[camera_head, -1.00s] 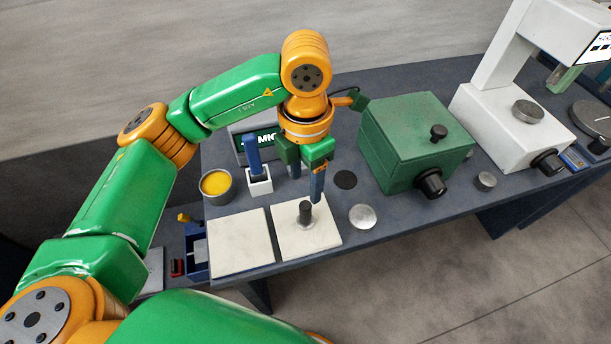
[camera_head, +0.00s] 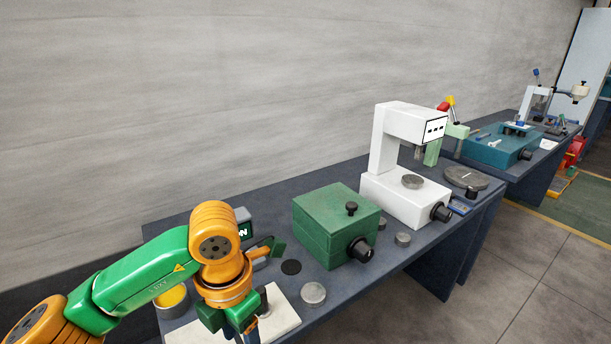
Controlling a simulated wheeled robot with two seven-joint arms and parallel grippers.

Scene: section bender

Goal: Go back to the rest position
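My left gripper (camera_head: 230,326) points down at the bottom edge, in front of the near-left part of the workbench (camera_head: 425,244). Its two finger mounts stand apart, so it looks open, and nothing shows between them. The fingertips are partly cut off by the frame. A pale square plate (camera_head: 284,318) lies beside and partly behind the gripper. A dark upright pin (camera_head: 264,303) stands on it close to the gripper; whether they touch I cannot tell. My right gripper is not in view.
A green box (camera_head: 325,232) with black knobs and a white microscope-like instrument (camera_head: 385,195) stand to the right. A yellow-filled cup (camera_head: 172,300) is close to my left forearm. A metal disc (camera_head: 313,294) lies near the plate.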

